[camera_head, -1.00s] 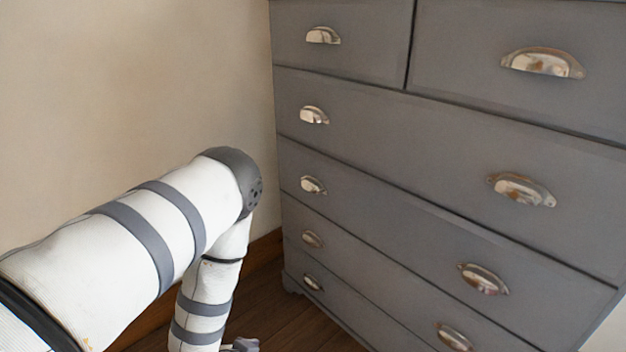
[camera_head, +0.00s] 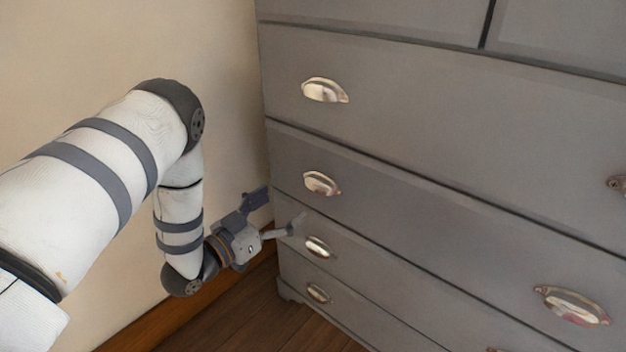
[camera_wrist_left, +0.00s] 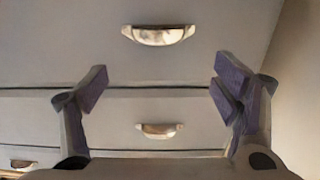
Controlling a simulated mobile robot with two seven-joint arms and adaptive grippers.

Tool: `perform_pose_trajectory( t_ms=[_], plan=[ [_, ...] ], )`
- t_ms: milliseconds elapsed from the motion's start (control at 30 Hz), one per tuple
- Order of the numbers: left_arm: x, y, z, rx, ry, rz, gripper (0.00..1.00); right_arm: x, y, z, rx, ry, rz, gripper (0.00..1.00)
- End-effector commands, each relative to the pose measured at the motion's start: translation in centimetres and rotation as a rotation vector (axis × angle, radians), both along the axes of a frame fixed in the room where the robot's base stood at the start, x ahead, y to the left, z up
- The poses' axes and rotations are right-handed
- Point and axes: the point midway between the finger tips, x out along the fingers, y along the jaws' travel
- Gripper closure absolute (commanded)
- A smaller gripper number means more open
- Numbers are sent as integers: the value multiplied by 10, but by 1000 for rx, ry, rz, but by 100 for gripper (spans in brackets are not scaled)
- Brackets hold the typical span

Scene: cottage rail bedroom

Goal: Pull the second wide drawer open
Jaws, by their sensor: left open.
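The grey dresser's second wide drawer (camera_head: 420,222) is shut, flush with its neighbours. Its left cup handle (camera_head: 321,183) and right cup handle (camera_head: 572,305) show in the head view. My left gripper (camera_head: 277,212) is open and empty, in front of the dresser's left edge, a little below and left of that left handle in the picture. In the left wrist view the open fingers (camera_wrist_left: 162,80) frame the dresser front. One cup handle (camera_wrist_left: 158,35) lies above the fingertips and another (camera_wrist_left: 160,130) below them; I cannot tell which drawers these belong to. My right gripper is out of view.
The first wide drawer (camera_head: 440,120) above and the lower drawers are shut. A beige wall (camera_head: 225,80) with a wooden skirting board stands close on the left. Dark wooden floor (camera_head: 245,320) is bare in front of the dresser's left corner.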

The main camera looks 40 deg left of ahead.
Motion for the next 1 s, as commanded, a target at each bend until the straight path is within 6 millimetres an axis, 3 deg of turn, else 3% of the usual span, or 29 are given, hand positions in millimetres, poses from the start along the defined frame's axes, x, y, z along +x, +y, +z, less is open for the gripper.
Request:
perform_pose_trajectory(
  t_ms=[400, 567, 800, 833, 1000],
  plan=[
    [95, -8, -2, 1, 2, -1, 18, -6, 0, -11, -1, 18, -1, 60],
    [111, -9, -1, -1, 2, 0, 18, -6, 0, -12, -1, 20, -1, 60],
    [113, -9, 0, -2, 3, 1, 18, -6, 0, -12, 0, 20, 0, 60],
    [113, -9, 0, -2, 3, 1, 21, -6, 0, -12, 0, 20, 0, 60],
    [112, -9, 0, -1, 3, 1, 59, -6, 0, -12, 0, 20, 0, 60]
  ],
)
